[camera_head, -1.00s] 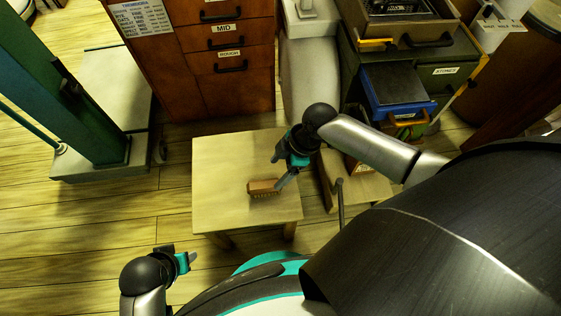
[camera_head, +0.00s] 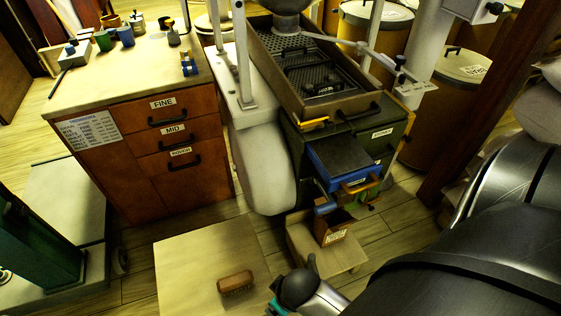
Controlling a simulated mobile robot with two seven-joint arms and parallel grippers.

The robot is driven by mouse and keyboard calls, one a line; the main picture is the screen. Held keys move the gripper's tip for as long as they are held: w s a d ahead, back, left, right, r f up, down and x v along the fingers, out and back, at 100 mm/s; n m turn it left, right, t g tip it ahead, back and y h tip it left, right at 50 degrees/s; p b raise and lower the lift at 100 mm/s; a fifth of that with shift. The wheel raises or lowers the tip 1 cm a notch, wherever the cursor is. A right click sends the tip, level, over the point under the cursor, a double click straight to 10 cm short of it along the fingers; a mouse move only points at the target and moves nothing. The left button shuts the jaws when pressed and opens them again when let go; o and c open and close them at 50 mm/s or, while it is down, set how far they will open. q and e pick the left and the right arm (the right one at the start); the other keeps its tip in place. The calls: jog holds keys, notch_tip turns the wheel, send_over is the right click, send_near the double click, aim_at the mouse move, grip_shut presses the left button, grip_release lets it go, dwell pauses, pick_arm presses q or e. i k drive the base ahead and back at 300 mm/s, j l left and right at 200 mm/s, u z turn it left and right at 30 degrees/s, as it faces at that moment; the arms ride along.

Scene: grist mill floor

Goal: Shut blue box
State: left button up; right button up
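The blue box (camera_head: 318,171) sticks out like a drawer from the front of the green cabinet (camera_head: 398,132), right of centre. Its sides are blue and its upper face is dark. A wooden handle (camera_head: 362,186) is on its front. My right gripper (camera_head: 275,308) shows only as a bit of teal at the bottom edge, well below and left of the blue box and not touching it. Its fingers are cut off by the picture edge. My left gripper is out of view.
A wooden brush (camera_head: 235,282) lies on a low table (camera_head: 185,265). A small wooden bin (camera_head: 332,228) stands on a low stand below the blue box. A drawer cabinet (camera_head: 150,130) stands left, and a wooden post (camera_head: 480,115) right.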

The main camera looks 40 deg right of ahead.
aim_at(340, 160)
jog(key=z, duration=1.85)
